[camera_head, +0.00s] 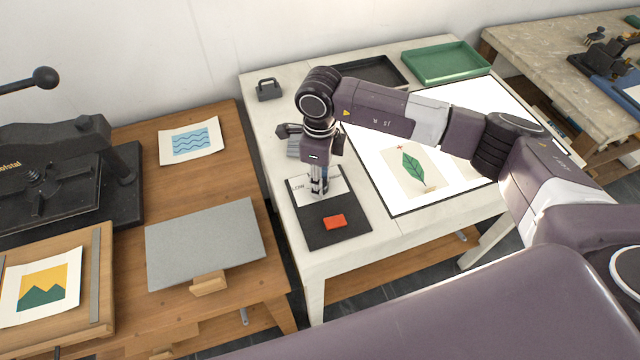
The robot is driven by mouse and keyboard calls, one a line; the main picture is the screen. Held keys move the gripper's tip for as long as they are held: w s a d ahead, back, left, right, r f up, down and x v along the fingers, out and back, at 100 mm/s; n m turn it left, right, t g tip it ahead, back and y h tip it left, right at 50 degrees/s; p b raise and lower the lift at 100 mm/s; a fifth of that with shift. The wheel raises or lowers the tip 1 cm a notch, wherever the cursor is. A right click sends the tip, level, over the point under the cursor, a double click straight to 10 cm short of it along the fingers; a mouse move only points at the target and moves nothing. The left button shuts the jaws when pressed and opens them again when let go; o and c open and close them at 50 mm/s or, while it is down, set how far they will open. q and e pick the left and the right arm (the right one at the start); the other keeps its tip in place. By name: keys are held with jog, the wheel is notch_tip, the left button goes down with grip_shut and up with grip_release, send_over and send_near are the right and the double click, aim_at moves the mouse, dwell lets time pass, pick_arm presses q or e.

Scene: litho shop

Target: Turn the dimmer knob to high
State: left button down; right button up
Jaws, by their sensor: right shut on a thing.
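The dimmer panel (350,207) lies near the front left corner of the white light table. Its upper part has a pale label plate with "LOW" readable at the left. An orange-red rocker switch (334,221) sits on its dark lower part. My right gripper (319,192) points down over the label plate with its fingers closed at the dimmer knob. The knob is hidden by the fingers, so its setting cannot be seen. My left gripper is not in view.
A lit panel (440,204) with a leaf print (413,166) fills the table to the right. A black tray (372,72), a green tray (445,62) and a small dark weight (268,90) stand behind. A wooden table with a press (60,180) is at left.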

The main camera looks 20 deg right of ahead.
jog(key=m+b, duration=0.3)
jog(key=m, duration=0.3)
jog(key=shift+f+m, duration=0.1)
jog(key=shift+m, duration=0.2)
jog(key=m+b, duration=0.1)
jog(key=m, duration=0.2)
jog(key=shift+b, duration=0.4)
jog(key=shift+m+b, duration=0.35)
jog(key=shift+m, duration=0.85)
jog(key=o, duration=1.2)
jog(key=shift+c, duration=0.2)
jog(key=shift+r, duration=0.35)
notch_tip(320, 180, up, 12)
jog(key=shift+f, duration=0.2)
